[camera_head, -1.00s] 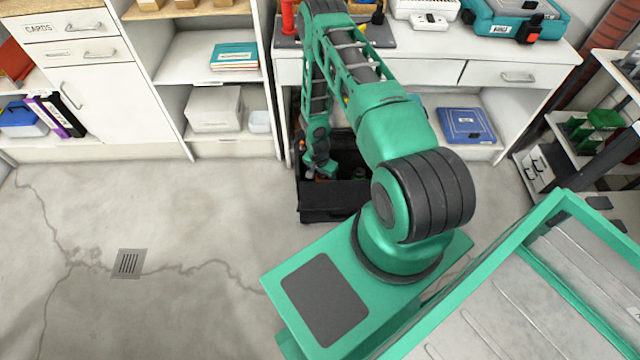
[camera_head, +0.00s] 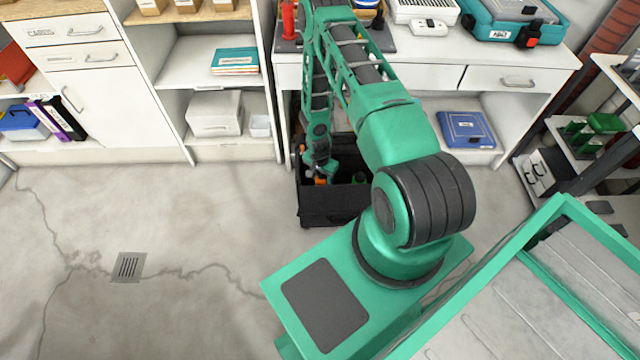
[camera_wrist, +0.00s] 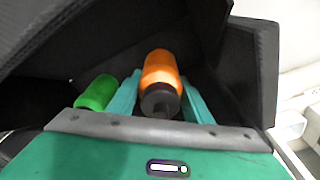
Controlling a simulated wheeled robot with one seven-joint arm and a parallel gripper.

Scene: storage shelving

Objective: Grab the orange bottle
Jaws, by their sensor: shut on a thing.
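The orange bottle (camera_wrist: 162,72) has a dark cap and lies between the two green fingers of my gripper (camera_wrist: 160,95) in the wrist view. The fingers are shut on it, one on each side. In the head view my gripper (camera_head: 322,172) is down inside a black open box (camera_head: 330,205) on the floor, with a small bit of orange (camera_head: 320,181) showing at the fingers. Most of the bottle is hidden there by my arm.
A green bottle (camera_wrist: 97,92) is left of my gripper in the wrist view, inside the box. The dark box walls (camera_wrist: 262,75) rise close around. A white workbench (camera_head: 430,75) stands behind the box. Floor to the left is clear.

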